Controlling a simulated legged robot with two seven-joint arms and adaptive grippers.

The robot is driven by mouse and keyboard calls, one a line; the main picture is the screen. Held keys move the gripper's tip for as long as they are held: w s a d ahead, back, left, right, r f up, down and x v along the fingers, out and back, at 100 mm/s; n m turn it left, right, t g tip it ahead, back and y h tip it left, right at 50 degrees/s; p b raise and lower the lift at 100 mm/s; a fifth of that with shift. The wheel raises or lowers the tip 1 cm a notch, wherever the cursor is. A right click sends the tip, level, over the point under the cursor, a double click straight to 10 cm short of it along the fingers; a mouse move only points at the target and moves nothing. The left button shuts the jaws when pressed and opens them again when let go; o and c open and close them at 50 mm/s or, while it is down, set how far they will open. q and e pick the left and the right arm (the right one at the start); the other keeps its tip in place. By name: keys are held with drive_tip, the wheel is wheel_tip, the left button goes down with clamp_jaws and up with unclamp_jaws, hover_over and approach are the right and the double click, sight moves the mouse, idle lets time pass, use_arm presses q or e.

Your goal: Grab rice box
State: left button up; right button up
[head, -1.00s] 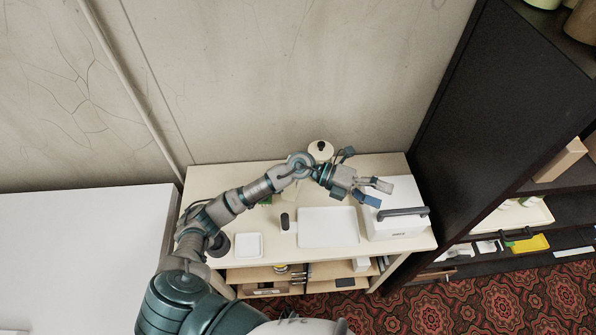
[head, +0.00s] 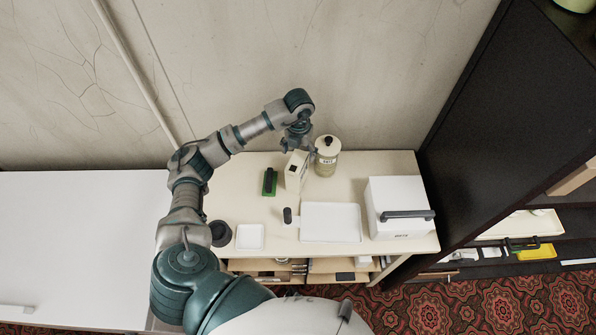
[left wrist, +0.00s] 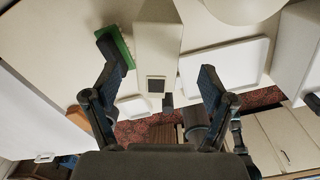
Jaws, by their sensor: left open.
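A white upright box (head: 295,171), likely the rice box, stands toward the back of the cream table, beside a jar. It also shows in the left wrist view (left wrist: 158,45), with a dark square near its lower end. My left gripper (head: 298,146) is above and partly over the top of this box, its fingers pointing down. In the left wrist view my open left gripper (left wrist: 160,62) has one finger on each side of the box, with gaps visible. Whether either finger touches it cannot be told. My right gripper is not in view.
A labelled jar (head: 327,160) stands close to the right of the box, and a green brush (head: 269,182) lies to its left. A white tray (head: 331,222), a small white dish (head: 250,237) and a large white container (head: 398,208) occupy the front and right.

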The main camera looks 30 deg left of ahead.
sight(297, 166)
use_arm(q)
wheel_tip(297, 166, down, 3)
drive_tip(key=shift+a+r, duration=0.1)
drive_tip(key=shift+a, duration=0.05)
drive_tip(key=f, duration=0.1)
drive_tip(key=f+p, duration=0.1)
drive_tip(key=f, duration=0.2)
drive_tip(key=shift+s+f+p, duration=0.25)
drive_tip(key=shift+s+p, duration=0.05)
drive_tip(key=shift+p, duration=0.1)
drive_tip(key=shift+f, duration=0.25)
clamp_jaws()
